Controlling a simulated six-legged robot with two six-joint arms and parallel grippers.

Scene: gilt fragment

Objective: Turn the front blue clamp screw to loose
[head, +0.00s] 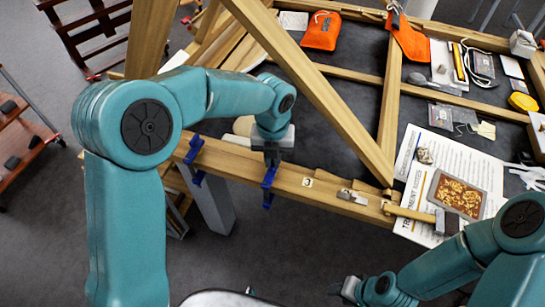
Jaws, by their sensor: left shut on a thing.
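Two blue clamps sit on the long wooden beam (225,165). One blue clamp (195,150) is at the left, and the front blue clamp (269,182) is to its right, hanging over the beam's near edge. My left gripper (271,160) points down at the top of the front clamp and is shut on it. The gripper hides the clamp's top, so I cannot make out how far its screw is turned. My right gripper (349,290) is low at the bottom right, away from the beam; its jaws are too small to read.
A diagonal wooden bar (310,85) rises right of my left gripper. A hammer (425,216) and a treatment notes sheet (418,165) lie at the right. Orange pouches (321,31) lie at the back. Dark floor is clear before the beam.

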